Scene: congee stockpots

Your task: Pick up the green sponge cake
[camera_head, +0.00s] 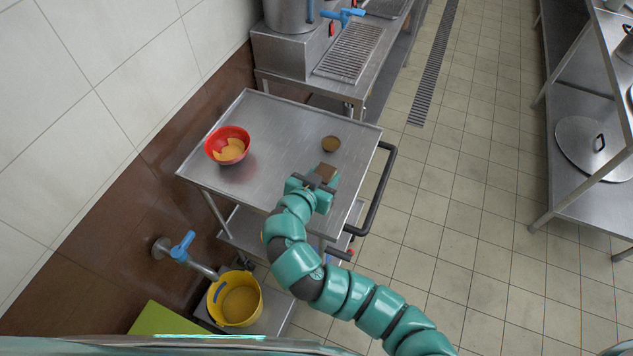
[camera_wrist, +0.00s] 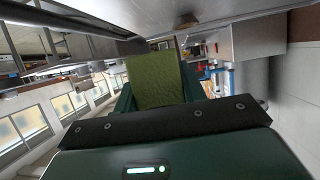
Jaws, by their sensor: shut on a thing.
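The green sponge cake (camera_wrist: 154,78) fills the space between my fingers in the wrist view, with its flat green face towards the camera. In the head view the cake (camera_head: 326,170) shows as a small brownish block at the tip of my gripper (camera_head: 321,181). My gripper is shut on it, over the right front part of the steel cart's top (camera_head: 279,146). I cannot tell how far the cake is above the cart. My fingers hide its sides.
A red bowl (camera_head: 215,143) with yellowish pieces stands at the cart's left. A small brown round thing (camera_head: 331,143) lies just beyond the cake. A black handle (camera_head: 377,192) runs along the cart's right edge. A yellow bucket (camera_head: 216,300) is below.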

